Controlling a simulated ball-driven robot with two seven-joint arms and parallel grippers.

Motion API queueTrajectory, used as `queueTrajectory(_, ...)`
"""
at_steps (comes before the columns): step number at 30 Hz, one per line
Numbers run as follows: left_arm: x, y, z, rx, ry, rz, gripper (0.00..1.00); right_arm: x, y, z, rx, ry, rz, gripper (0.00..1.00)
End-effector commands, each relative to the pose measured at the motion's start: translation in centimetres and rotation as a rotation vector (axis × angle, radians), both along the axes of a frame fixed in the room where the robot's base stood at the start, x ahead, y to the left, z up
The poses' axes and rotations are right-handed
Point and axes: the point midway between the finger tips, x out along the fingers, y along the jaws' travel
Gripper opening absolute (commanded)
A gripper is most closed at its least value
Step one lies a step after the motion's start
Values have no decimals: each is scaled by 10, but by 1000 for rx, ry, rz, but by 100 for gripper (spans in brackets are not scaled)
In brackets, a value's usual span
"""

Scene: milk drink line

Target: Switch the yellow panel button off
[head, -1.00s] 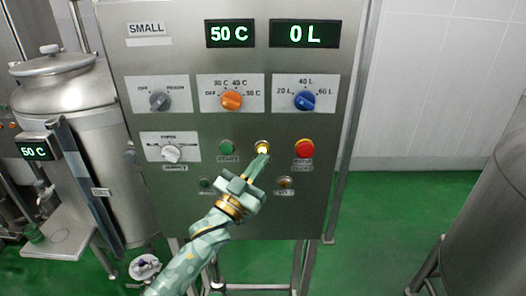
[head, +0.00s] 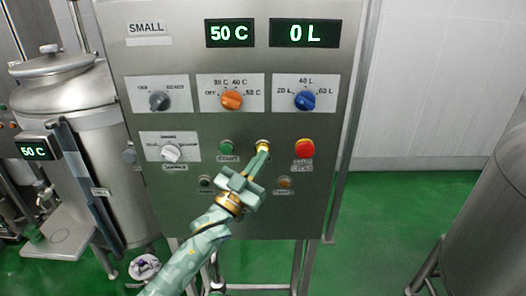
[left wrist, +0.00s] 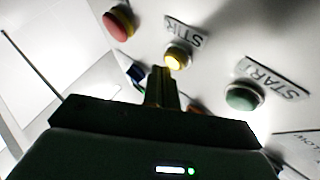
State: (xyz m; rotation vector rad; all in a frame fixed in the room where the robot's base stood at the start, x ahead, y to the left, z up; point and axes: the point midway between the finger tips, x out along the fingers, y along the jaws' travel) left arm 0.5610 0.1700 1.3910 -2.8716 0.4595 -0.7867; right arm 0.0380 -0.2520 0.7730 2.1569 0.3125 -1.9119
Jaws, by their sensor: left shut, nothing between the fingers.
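The yellow panel button (head: 263,145) sits on the steel control panel (head: 190,205), between a green button and a red one. In the left wrist view the yellow button (left wrist: 176,60) glows, with a STIR label beside it. My left gripper (head: 262,153) is shut and empty. Its fingertips are right at the button in the head view and hide its lower part. In the left wrist view the fingertips (left wrist: 162,72) are just below and left of the button. I cannot tell whether they touch it. My right gripper is not in view.
The green START button (head: 226,147) is left of the yellow one, and the red button (head: 304,148) is right. An orange knob (head: 232,100) and a blue knob (head: 305,100) are above. A steel tank (head: 70,95) stands at the left. Open green floor (head: 385,215) lies to the right.

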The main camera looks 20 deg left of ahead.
Motion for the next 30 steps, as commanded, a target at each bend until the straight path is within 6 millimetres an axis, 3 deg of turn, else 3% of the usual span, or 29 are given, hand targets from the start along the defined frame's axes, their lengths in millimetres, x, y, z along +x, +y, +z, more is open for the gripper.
queueTrajectory(30, 8, 2, 0, 0, 0, 0, 0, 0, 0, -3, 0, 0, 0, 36)
